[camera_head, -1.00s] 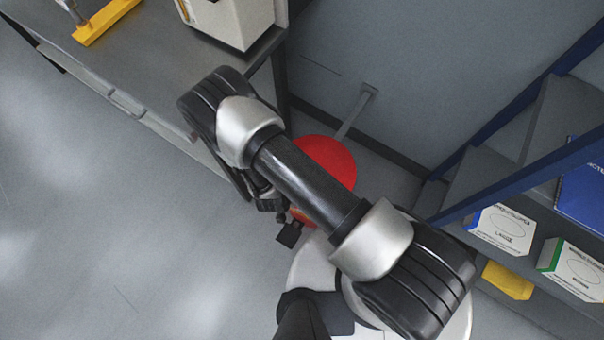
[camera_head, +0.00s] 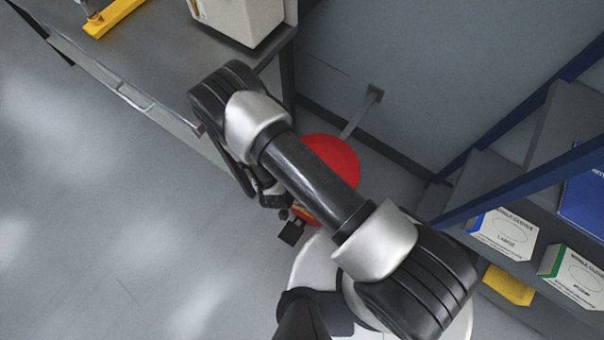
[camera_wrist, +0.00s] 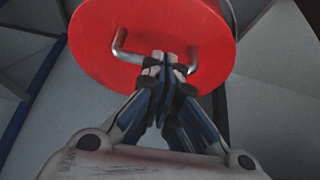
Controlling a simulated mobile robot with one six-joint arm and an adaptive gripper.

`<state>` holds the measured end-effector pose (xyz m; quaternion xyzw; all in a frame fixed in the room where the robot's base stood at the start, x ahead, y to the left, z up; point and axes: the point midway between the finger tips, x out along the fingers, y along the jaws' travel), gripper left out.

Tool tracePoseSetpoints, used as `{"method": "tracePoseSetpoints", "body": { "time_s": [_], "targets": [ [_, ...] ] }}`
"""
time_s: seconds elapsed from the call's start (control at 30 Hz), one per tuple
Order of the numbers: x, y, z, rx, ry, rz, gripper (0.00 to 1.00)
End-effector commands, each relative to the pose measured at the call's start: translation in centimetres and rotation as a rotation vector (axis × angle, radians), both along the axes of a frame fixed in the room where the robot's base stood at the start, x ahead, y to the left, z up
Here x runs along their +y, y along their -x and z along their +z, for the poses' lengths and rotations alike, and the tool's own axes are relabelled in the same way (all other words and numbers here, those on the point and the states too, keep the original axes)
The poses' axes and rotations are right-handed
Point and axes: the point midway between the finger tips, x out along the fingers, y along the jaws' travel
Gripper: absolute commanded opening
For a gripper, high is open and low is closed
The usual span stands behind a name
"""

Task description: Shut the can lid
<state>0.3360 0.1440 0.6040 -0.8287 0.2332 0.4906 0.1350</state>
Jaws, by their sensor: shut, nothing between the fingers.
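The can's round red lid (camera_wrist: 150,30) fills the top of the wrist view, with a bent metal handle (camera_wrist: 120,45) across its face. My gripper (camera_wrist: 166,62) is shut and empty. Its fingertips are in front of the lid and overlap the middle of the handle; I cannot tell whether they touch it. In the head view the red lid (camera_head: 335,155) shows behind my arm, which hides part of it. The can's body is mostly hidden, so the lid's angle is hard to judge.
A grey bench (camera_head: 150,50) with a pale box (camera_head: 240,18) and a yellow item (camera_head: 113,15) is at upper left. A grey bar (camera_head: 360,112) stands near the wall behind the lid. Blue-framed shelves (camera_head: 520,180) with cartons are at right. The floor at left is clear.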

Motion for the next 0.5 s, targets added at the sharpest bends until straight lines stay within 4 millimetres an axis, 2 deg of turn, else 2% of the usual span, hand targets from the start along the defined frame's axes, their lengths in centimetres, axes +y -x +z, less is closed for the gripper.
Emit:
{"method": "tracePoseSetpoints", "body": {
  "time_s": [0.03, 0.13, 0.2, 0.5],
  "targets": [
    [-0.2, -0.4, 1.3, -0.001, -0.002, -0.004, 0.0],
    [-0.3, -1.1, 2.9, -0.001, -0.001, -0.003, 0.0],
    [0.6, 0.5, 2.0, 0.003, 0.002, 0.008, 0.0],
    [3.4, 5.0, 1.1, 0.001, 0.001, 0.007, 0.0]
  ]
}}
